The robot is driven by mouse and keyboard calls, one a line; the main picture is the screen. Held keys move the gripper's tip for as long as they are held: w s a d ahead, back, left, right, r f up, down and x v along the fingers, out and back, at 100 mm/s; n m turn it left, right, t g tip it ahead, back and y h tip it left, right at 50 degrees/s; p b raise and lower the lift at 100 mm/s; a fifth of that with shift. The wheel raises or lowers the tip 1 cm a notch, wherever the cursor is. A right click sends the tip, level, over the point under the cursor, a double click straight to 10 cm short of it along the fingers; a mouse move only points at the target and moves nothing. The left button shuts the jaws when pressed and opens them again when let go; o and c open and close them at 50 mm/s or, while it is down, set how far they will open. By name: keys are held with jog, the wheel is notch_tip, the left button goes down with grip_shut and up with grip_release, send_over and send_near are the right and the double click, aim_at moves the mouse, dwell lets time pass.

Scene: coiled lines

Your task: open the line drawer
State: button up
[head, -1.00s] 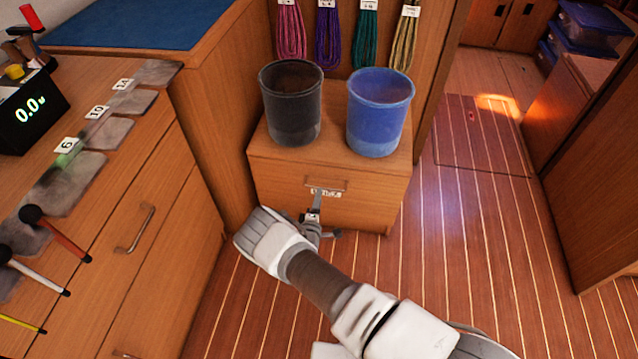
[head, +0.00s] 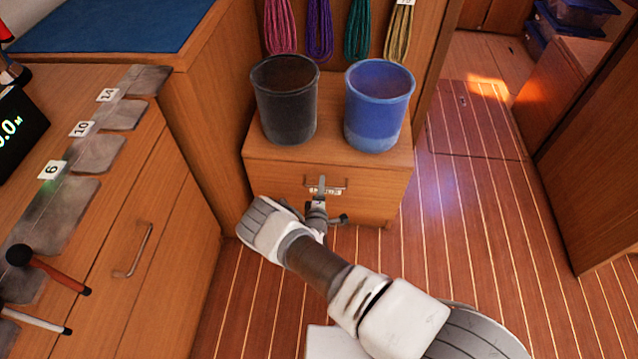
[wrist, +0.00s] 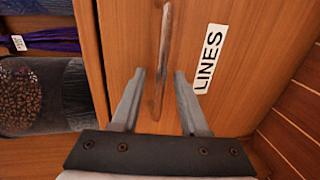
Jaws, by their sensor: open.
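The line drawer (head: 279,183) is the front of a low wooden cabinet and looks shut in the head view. Its metal bar handle (wrist: 163,55) runs between my two fingers in the wrist view, with a gap on each side. A white label reading LINES (wrist: 210,59) lies to the right of the handle there. My gripper (head: 321,184) is at the handle in the head view. In the wrist view my gripper (wrist: 158,88) is open, its fingers on either side of the bar. Whether a fingertip touches the drawer front I cannot tell.
A black bin (head: 286,105) and a blue bin (head: 378,110) stand on the cabinet top. Coiled lines (head: 318,30) hang behind them. A wooden counter with drawers (head: 150,230) stands close on the left. The striped floor (head: 470,230) to the right is clear.

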jog(key=shift+w, duration=0.2)
grip_shut()
dwell(0.3)
dwell(1.2)
